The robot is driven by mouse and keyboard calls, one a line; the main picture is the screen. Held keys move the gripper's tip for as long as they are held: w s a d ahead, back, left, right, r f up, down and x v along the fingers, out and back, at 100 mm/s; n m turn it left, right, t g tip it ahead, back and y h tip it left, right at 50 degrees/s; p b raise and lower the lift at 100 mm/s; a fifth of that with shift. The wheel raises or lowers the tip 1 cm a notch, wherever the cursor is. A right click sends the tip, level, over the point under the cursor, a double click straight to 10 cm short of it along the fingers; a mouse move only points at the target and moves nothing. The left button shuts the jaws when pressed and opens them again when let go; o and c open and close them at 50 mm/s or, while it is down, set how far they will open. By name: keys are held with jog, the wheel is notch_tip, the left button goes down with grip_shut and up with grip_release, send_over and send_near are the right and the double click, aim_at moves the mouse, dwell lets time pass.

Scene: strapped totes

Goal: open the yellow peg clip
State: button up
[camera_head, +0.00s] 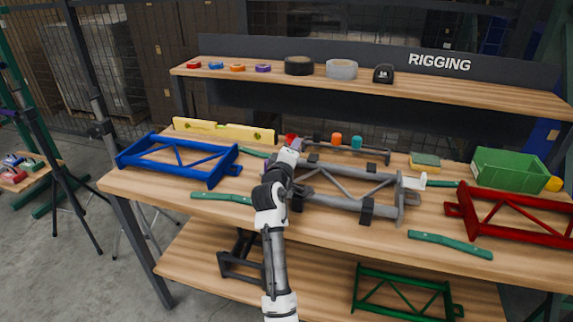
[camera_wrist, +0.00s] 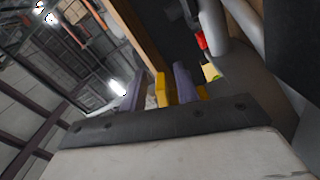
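My gripper (camera_head: 295,147) is at the left end of the grey frame (camera_head: 345,190), at the tip of my raised arm. In the wrist view its two purple-grey fingers (camera_wrist: 157,84) stand apart. A yellow piece (camera_wrist: 160,91), seemingly part of the yellow peg clip, shows between the fingers, nearer the right finger. A gap shows between it and the left finger. More yellow (camera_wrist: 201,93) shows to the right of the right finger. Whether either finger touches the yellow is unclear. In the head view I cannot make out the yellow clip; my gripper may hide it.
Behind the grey frame are red (camera_head: 291,139), orange (camera_head: 336,139) and teal (camera_head: 356,142) pieces near a dark bar. A blue frame (camera_head: 180,160) and yellow level (camera_head: 222,130) lie left. A red frame (camera_head: 515,218) and green bin (camera_head: 508,170) are right. A shelf (camera_head: 450,92) overhangs behind.

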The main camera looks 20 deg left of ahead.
jog(key=s+b, duration=0.2)
jog(key=s, duration=1)
jog(key=shift+s+a, duration=0.25)
jog(key=shift+s, duration=0.1)
